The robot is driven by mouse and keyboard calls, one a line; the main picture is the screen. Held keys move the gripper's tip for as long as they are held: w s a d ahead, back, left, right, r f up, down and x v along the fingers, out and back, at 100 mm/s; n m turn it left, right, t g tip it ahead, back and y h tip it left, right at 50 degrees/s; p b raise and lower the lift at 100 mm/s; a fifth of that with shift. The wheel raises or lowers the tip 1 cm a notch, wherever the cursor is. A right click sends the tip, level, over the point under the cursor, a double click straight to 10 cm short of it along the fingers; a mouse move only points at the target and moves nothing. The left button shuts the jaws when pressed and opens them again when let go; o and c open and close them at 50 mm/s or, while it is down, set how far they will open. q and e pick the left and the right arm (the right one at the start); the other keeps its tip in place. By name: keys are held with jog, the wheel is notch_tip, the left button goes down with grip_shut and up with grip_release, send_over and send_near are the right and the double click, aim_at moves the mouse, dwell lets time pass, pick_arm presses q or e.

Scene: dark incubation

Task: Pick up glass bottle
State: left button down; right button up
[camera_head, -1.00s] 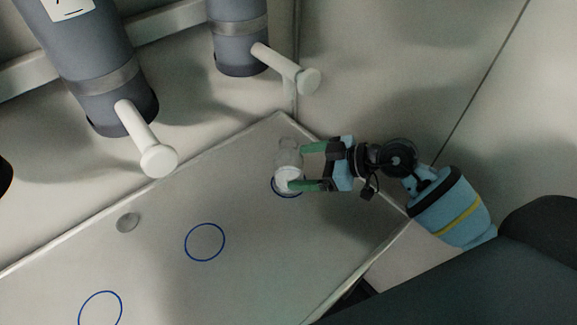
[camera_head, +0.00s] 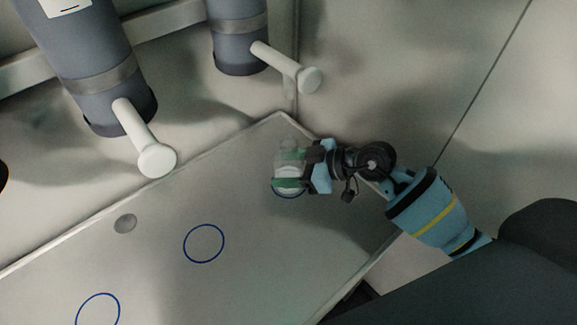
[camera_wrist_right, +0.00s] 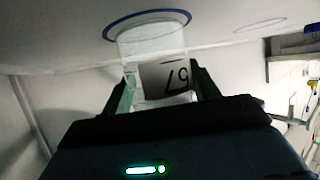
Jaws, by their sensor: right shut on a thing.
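The glass bottle (camera_head: 289,171) is clear and stands at the blue ring near the far corner of the tray-like table (camera_head: 250,225). In the right wrist view the bottle (camera_wrist_right: 152,42) carries a label (camera_wrist_right: 165,77) that looks like "67" upside down. My right gripper (camera_head: 288,170) is around the bottle, with its green fingers on both sides, shut on it. In the right wrist view the fingers (camera_wrist_right: 163,85) press at the label's sides. Whether the bottle touches the table is hard to tell. My left gripper is not in view.
Two more blue rings lie empty on the table, one in the middle (camera_head: 204,243) and one at lower left (camera_head: 98,313). Two grey cylinders (camera_head: 92,70) with white knobbed handles (camera_head: 157,160) hang over the back edge. A small round grey spot (camera_head: 125,223) is at left.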

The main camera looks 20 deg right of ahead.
aim_at(299, 156)
jog(key=shift+c, duration=0.7)
jog(key=shift+r, duration=0.15)
jog(key=shift+r, duration=0.6)
notch_tip(299, 156, up, 2)
jog(key=shift+r+p, duration=0.1)
jog(key=shift+p, duration=0.5)
jog(key=s+r+p, duration=0.1)
jog(key=s+p, duration=0.1)
jog(key=s, duration=1.4)
jog(key=shift+d+r, duration=0.15)
jog(key=shift+d, duration=0.25)
